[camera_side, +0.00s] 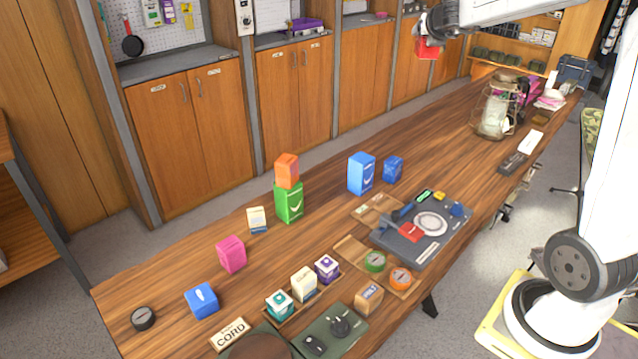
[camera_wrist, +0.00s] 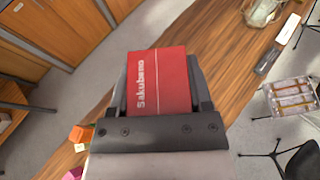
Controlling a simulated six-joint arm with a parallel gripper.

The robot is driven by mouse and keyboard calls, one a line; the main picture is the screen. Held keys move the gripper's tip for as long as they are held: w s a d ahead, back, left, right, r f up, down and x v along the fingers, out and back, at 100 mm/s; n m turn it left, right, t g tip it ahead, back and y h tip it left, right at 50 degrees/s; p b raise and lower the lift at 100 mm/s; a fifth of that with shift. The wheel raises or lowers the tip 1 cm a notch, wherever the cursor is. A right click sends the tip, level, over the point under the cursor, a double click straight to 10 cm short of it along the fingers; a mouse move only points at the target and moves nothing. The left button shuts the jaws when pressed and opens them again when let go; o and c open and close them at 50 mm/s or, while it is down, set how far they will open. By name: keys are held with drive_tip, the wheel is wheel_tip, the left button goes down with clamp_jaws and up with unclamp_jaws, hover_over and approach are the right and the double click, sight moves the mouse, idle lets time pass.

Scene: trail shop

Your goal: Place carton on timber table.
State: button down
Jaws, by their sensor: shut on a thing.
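My gripper (camera_wrist: 158,95) is shut on a red carton (camera_wrist: 158,80) with white "Sakubemo" lettering, seen close up between the two fingers in the wrist view. In the side view the red carton (camera_side: 427,49) hangs below my gripper (camera_side: 430,34), high above the far part of the timber table, near the cabinet fronts. The timber table (camera_side: 440,140) is a long brown wooden top running from front left to back right. It also shows in the wrist view (camera_wrist: 228,75), below the carton and apart from it.
An orange box (camera_side: 287,170) stands on a green box (camera_side: 289,203); blue boxes (camera_side: 361,174) stand to their right. Bare wood lies between the blue boxes and jar.

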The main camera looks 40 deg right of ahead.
drive_tip(key=s+d+f+m+g+h, duration=0.2)
drive_tip(key=s+d+m+g+h, duration=0.1)
drive_tip(key=s+d+m+g, duration=1.3)
wheel_tip(320, 180, down, 30)
drive_tip(key=s+n+t, duration=0.1)
drive_tip(key=n, duration=0.1)
drive_tip(key=shift+s+a+n+t, duration=0.25)
drive_tip(key=shift+a+n+t, duration=0.05)
drive_tip(key=shift+a, duration=0.1)
drive_tip(key=shift+r, duration=0.1)
drive_tip(key=shift+w+d+f, duration=1.45)
drive_tip(key=shift+d+f, duration=0.05)
drive_tip(key=shift+d, duration=0.2)
drive_tip(key=shift+w+d+f, duration=1.4)
drive_tip(key=shift+d+f, duration=0.15)
drive_tip(key=shift+d, duration=0.2)
drive_tip(key=shift+w+d+f, duration=1.45)
drive_tip(key=shift+d+f, duration=0.05)
drive_tip(key=shift+d, duration=0.2)
drive_tip(key=shift+f, duration=0.1)
